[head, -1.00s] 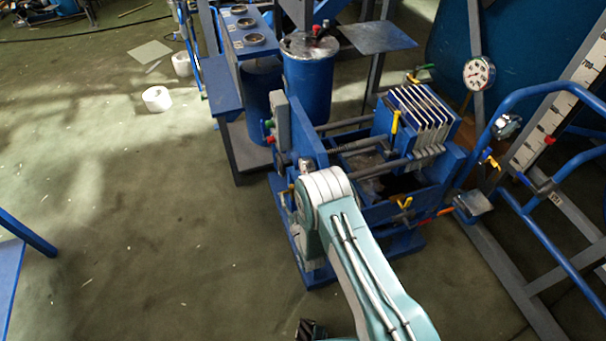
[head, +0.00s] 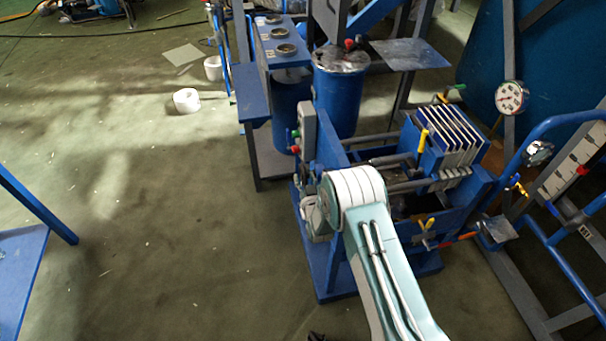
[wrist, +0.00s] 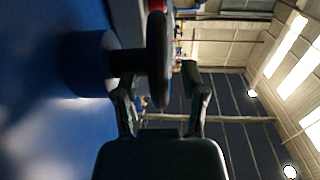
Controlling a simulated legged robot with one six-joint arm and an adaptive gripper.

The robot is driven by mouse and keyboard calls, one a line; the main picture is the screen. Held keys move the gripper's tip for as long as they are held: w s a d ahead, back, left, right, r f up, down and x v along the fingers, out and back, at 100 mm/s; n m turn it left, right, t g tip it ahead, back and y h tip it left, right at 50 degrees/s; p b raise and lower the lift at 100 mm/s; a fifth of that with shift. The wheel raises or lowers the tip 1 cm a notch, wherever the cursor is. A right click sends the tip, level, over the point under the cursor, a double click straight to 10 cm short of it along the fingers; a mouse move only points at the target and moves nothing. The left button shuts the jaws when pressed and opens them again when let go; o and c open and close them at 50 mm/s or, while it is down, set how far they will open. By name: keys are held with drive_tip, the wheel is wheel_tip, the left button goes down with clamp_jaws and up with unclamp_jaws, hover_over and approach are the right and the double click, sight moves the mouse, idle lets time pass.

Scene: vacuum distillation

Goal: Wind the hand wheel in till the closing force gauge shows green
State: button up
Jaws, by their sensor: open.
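In the wrist view a dark hand wheel (wrist: 157,35) is seen edge-on, with its hub on a blue cylindrical boss (wrist: 92,62). My gripper (wrist: 163,92) is open, one finger on each side of the wheel's near rim; I cannot tell whether either touches it. In the head view the blue press (head: 335,262) holds a pack of white-edged plates (head: 455,128). My arm hides the wheel and gripper there. A white round dial (head: 511,97) with a red mark is on a post behind the press; its reading is too small to tell.
A blue drum (head: 337,95) and a blue bench with round openings (head: 285,50) stand behind the press. Blue tube railing (head: 560,125) is at the right. A blue table (head: 22,265) is at the left edge. The floor between is mostly clear.

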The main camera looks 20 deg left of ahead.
drive_tip(key=shift+x, duration=0.95)
clamp_jaws()
drive_tip(key=shift+s+t+y, duration=0.1)
drive_tip(key=shift+t+y, duration=0.8)
drive_tip(key=shift+t, duration=0.2)
unclamp_jaws()
